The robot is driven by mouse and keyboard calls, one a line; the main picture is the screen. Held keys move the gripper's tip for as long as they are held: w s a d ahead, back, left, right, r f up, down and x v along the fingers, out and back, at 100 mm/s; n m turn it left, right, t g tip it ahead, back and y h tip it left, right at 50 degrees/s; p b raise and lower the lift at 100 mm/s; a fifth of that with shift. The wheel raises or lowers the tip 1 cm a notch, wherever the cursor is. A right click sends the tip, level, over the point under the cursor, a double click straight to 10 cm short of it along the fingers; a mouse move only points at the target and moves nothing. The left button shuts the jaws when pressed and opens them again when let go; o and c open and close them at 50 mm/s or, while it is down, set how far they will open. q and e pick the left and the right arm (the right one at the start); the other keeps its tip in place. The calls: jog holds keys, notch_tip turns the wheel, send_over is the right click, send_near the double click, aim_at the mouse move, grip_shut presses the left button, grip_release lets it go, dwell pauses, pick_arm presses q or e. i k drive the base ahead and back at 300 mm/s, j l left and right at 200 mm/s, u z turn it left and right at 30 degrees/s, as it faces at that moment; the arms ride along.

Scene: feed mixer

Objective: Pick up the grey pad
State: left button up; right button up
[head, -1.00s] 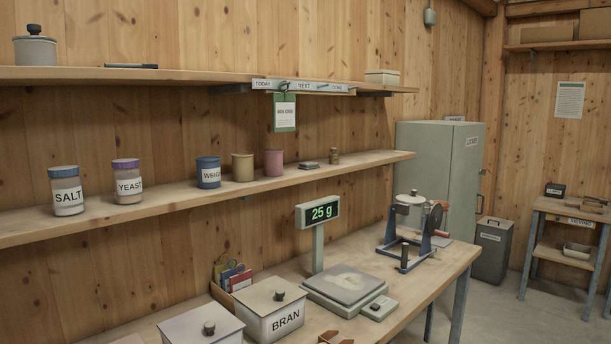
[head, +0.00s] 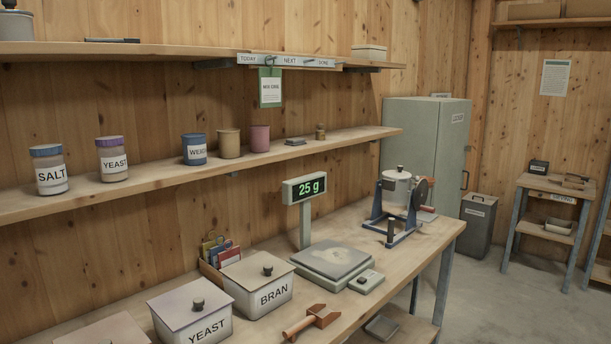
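A small flat dark-grey piece (head: 295,142) lies on the middle wall shelf, between the pink cup and a small brown jar. A flat grey object (head: 381,327) lies on a board below the bench top, near the bottom edge of the view. I cannot tell for sure which of these two is the grey pad. Neither of my grippers is in view.
The bench (head: 410,247) holds a scale (head: 333,258) reading 25 g, a hand-cranked mixer (head: 397,205), lidded bins and a scoop (head: 312,320). Several cups and jars stand on the middle shelf (head: 350,142). Floor is clear at the lower right (head: 530,310).

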aim_at(295, 141)
jog(key=l+u, duration=0.2)
jog(key=u, duration=0.3)
jog(key=i+l+u, duration=0.1)
jog(key=u, duration=0.35)
jog(key=l+u, duration=0.3)
jog(key=u, duration=0.2)
jog(key=l+u, duration=0.2)
jog(key=u, duration=0.25)
jog(key=k+l+u, duration=0.25)
jog(key=l, duration=0.45)
jog(key=k+l+u, duration=0.2)
jog(key=k+l, duration=0.2)
jog(key=l, duration=0.3)
jog(key=k+l+u, duration=0.25)
jog(key=k+l, duration=0.15)
jog(key=l, duration=0.2)
jog(key=k+l+u, duration=0.2)
jog(key=k+l, duration=0.6)
jog(key=l, duration=0.15)
